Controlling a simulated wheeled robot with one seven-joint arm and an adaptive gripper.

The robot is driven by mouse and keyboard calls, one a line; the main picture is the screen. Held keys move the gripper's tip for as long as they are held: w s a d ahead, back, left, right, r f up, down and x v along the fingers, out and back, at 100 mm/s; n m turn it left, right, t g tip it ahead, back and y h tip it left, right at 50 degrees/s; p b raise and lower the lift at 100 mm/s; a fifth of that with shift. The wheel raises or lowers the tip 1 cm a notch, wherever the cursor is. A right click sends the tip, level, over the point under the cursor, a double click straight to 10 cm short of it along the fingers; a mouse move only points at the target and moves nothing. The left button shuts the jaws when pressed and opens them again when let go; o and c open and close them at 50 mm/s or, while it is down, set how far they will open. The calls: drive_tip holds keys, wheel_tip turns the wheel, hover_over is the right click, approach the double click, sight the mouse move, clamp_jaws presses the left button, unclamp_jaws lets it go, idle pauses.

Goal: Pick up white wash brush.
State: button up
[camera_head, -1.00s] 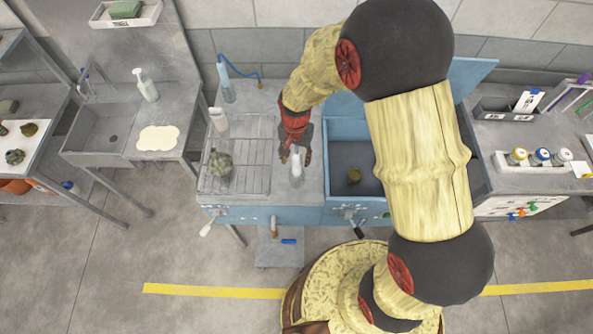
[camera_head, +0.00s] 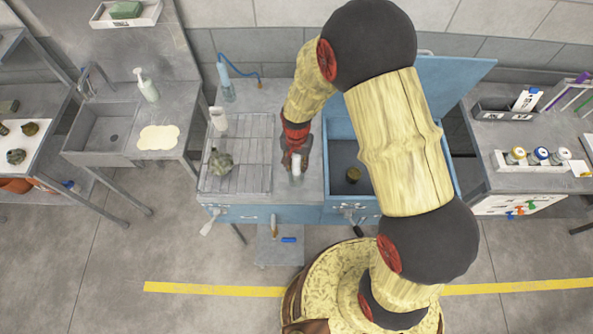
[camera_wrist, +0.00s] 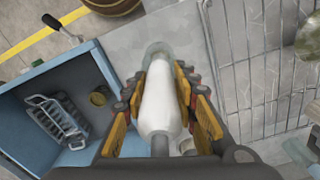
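The white wash brush (camera_wrist: 162,100) is a pale, elongated thing with a greyish-green end, between my fingers in the wrist view. In the head view its white body (camera_head: 296,163) shows beside my gripper on the worktop, right of the slatted drain area. My gripper (camera_wrist: 163,85) has a yellow-padded finger on each side of the brush. The fingers look open, with narrow gaps beside the brush, though contact at the tips is hard to judge. In the head view the arm partly covers the gripper (camera_head: 295,162).
The open blue basin (camera_head: 325,180) stands right of the brush, with a small dark round thing (camera_head: 353,175) inside. A greenish lump (camera_head: 221,163) lies on the slatted rack (camera_head: 250,150) to the left. A white bottle (camera_head: 218,119) and blue hose (camera_head: 240,70) stand behind.

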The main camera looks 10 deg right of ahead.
drive_tip(key=c, duration=0.6)
clamp_jaws()
drive_tip(key=shift+r, duration=0.1)
wheel_tip(320, 180, up, 12)
drive_tip(key=shift+f, duration=0.35)
